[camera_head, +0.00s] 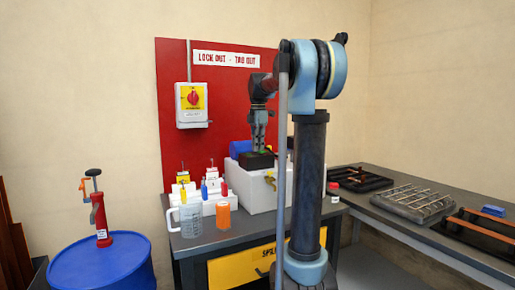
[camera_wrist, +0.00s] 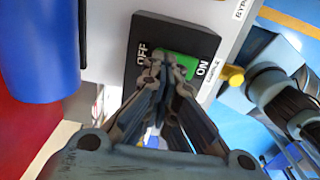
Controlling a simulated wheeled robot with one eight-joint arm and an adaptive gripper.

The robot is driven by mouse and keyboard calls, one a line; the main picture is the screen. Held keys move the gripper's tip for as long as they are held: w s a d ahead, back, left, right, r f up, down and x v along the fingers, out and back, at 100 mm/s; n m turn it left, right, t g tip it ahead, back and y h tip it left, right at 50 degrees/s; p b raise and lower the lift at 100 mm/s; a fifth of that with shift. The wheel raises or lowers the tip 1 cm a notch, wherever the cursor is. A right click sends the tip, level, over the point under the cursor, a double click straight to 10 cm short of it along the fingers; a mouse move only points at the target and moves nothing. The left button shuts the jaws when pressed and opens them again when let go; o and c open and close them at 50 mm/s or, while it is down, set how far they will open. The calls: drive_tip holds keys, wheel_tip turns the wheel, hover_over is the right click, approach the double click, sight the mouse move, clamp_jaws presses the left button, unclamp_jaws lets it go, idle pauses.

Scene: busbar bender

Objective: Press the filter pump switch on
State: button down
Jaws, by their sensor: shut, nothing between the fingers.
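The filter pump switch is a green rocker (camera_wrist: 178,64) in a black housing (camera_wrist: 140,28), marked OFF at one end and ON at the other, in the wrist view. In the head view the black housing (camera_head: 257,160) sits on top of a white box (camera_head: 245,188) on the bench. My gripper (camera_wrist: 165,62) is shut and empty, pointing down, with its fingertips at the rocker, between the two labels. The fingertips hide part of the rocker, and I cannot tell its tilt. In the head view my gripper (camera_head: 258,146) is just above the housing.
A blue cylinder (camera_wrist: 38,50) lies close beside the switch. A measuring jug (camera_head: 190,221) and an orange cup (camera_head: 223,216) stand in front of the white box. A red lockout board (camera_head: 225,110) is behind. Trays (camera_head: 415,200) lie on the right bench.

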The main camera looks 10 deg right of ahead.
drive_tip(key=shift+s+d+r, duration=0.2)
drive_tip(key=shift+s, duration=0.5)
drive_tip(key=shift+r, duration=0.1)
wheel_tip(320, 180, up, 14)
drive_tip(key=w, duration=0.2)
drive_tip(key=shift+a+f, duration=0.2)
drive_tip(key=shift+a, duration=0.1)
idle(0.3)
